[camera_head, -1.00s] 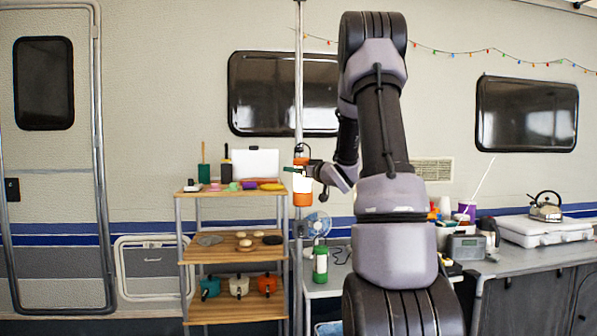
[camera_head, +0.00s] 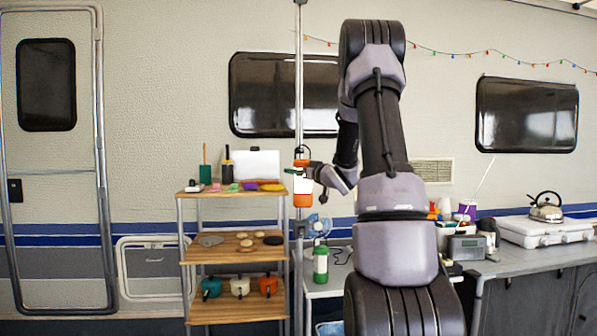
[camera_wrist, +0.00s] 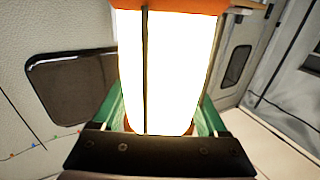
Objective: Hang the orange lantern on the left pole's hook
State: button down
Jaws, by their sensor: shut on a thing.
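The orange lantern (camera_head: 303,198) has orange ends and a bright white middle. It is upright in front of the left pole (camera_head: 298,80), at about the height of the shelf's top board. My gripper (camera_head: 293,171) is shut on the lantern from the right. In the wrist view the lantern's glowing white body (camera_wrist: 168,70) fills the middle, between the green fingers of my gripper (camera_wrist: 165,118). A dark upright wire or bar crosses the white body. A dark piece shows at the lantern's top against the pole. I cannot tell the hook from it, nor whether they touch.
A wooden shelf unit (camera_head: 232,257) with bottles, food and pots stands left of the pole. A green and white lantern (camera_head: 320,263) and a blue fan (camera_head: 318,226) stand on the counter below. A radio (camera_head: 467,248), kettle (camera_head: 546,207) and stove (camera_head: 545,230) are at right.

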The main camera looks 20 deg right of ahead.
jog(key=shift+w+d+f, duration=0.1)
jog(key=shift+w+f, duration=0.05)
jog(key=shift+f, duration=0.05)
grip_release()
jog(key=shift+s+d+f, duration=0.2)
jog(key=shift+s+f, duration=0.05)
jog(key=shift+s, duration=0.2)
jog(key=s+a+r+m+g+h, duration=0.1)
jog(key=s+r+m+g+h, duration=0.15)
jog(key=s, duration=0.55)
jog(key=s+a+r+m+g+h, duration=0.2)
jog(key=s+r+m+h, duration=0.15)
jog(key=s, duration=0.55)
jog(key=s+a+f+g+y, duration=0.2)
jog(key=s+a+g, duration=0.1)
jog(key=s+a, duration=0.5)
jog(key=s+a+f+g+y, duration=0.2)
jog(key=s+a, duration=0.6)
jog(key=s, duration=0.5)
jog(key=shift+s+a+f+g+y, duration=0.2)
jog(key=shift+f+g+y, duration=0.2)
jog(key=shift+g, duration=0.25)
